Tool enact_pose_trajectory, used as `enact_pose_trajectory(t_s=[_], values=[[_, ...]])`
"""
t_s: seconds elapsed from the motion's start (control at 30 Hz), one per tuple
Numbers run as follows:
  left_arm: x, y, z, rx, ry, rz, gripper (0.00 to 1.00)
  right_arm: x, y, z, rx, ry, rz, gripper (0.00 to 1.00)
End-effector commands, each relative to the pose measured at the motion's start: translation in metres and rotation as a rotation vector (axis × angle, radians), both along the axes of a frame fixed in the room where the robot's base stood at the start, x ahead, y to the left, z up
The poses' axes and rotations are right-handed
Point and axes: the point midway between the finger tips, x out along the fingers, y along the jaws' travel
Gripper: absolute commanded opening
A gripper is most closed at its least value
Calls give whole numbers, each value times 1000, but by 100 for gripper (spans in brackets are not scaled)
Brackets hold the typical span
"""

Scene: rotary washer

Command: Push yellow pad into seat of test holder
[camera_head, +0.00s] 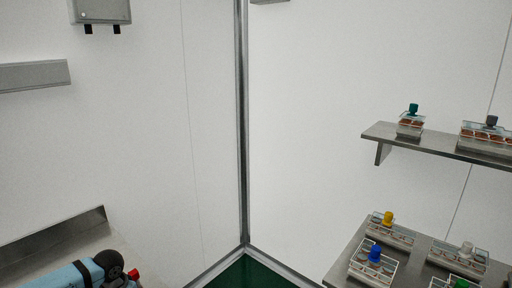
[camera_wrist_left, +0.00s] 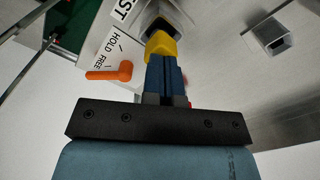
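In the left wrist view a yellow pad (camera_wrist_left: 161,45) shows at the tips of my left gripper (camera_wrist_left: 163,63), in front of a dark square opening in a grey holder (camera_wrist_left: 185,17). The two blue fingers lie close together, so the gripper looks shut. I cannot tell whether the tips grip the pad or only touch it. How deep the pad sits in the opening is hidden. In the head view my blue left arm shows at the lower left, but its fingertips and the holder are out of frame. My right gripper is not in view.
An orange lever (camera_wrist_left: 110,72) sits by a HOLD/FREE label (camera_wrist_left: 108,48), left of the fingers. A grey square socket (camera_wrist_left: 272,37) stands at the right. In the head view, a table (camera_head: 345,262) and a wall shelf (camera_head: 385,133) carry trays with coloured knobs.

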Motion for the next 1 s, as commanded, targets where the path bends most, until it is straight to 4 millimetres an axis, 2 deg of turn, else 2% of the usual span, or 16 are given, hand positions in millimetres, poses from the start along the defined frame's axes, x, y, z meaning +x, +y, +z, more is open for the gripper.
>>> enact_pose_trajectory(t_s=[0.8, 1.0], values=[[0, 0, -7, 0, 0, 0, 0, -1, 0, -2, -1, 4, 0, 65], [0, 0, 2, 0, 0, 0, 0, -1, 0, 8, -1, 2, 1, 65]])
